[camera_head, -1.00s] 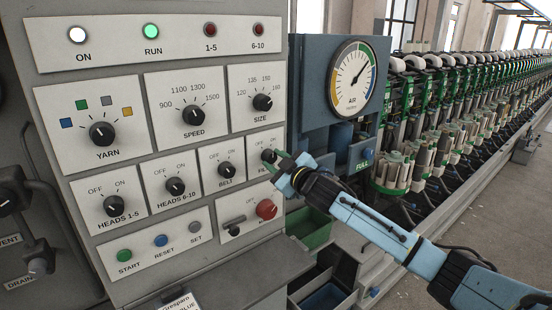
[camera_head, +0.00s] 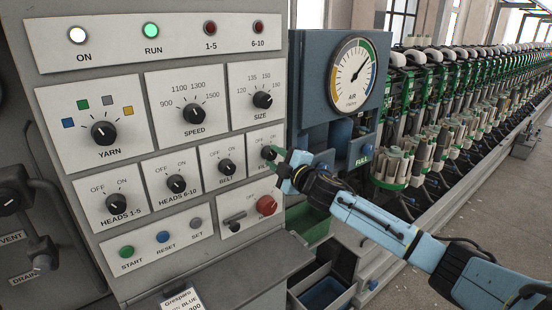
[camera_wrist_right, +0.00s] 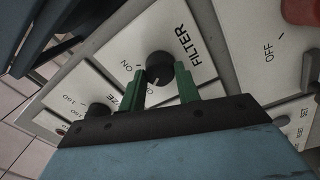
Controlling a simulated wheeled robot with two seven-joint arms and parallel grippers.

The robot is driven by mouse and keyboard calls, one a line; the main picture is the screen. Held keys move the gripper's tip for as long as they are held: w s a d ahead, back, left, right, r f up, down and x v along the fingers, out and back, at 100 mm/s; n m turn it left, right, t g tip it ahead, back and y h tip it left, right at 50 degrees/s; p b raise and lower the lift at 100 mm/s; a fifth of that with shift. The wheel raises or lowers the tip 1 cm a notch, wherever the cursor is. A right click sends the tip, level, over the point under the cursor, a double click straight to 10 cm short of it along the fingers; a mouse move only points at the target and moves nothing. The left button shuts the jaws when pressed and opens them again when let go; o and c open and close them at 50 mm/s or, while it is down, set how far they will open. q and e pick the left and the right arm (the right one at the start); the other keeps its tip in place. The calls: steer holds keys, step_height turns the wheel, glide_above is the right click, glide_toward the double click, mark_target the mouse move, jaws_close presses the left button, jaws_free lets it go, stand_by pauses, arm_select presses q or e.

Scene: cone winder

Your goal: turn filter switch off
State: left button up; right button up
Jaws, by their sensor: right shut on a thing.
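The filter switch (camera_head: 268,152) is a black round knob on a white plate at the right edge of the control panel. In the right wrist view the knob (camera_wrist_right: 159,66) sits beside the FILTER lettering, and its white mark points down toward the partly hidden label beside ON. My right gripper (camera_head: 276,156) is at the knob, coming from the right. Its green fingers (camera_wrist_right: 160,84) stand on either side of the knob and are shut on it. The finger and wrist cover much of the FILTER label in the head view. My left gripper is not in view.
The belt knob (camera_head: 227,167) is just left, the size knob (camera_head: 262,99) above, and a red knob (camera_head: 266,205) below. The air gauge (camera_head: 352,74) stands behind my right wrist. A green bin (camera_head: 312,226) is below it.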

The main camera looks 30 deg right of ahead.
stand_by(0.3)
steer(key=o, duration=1)
steer(key=shift+c, duration=0.2)
steer(key=shift+s+f, duration=0.1)
steer(key=shift+s, duration=0.4)
steer(key=s+b, duration=0.2)
steer(key=s, duration=1)
steer(key=shift+s+d+f+b, duration=0.15)
steer(key=shift+s+d+b, duration=0.05)
steer(key=shift+d+b, duration=0.15)
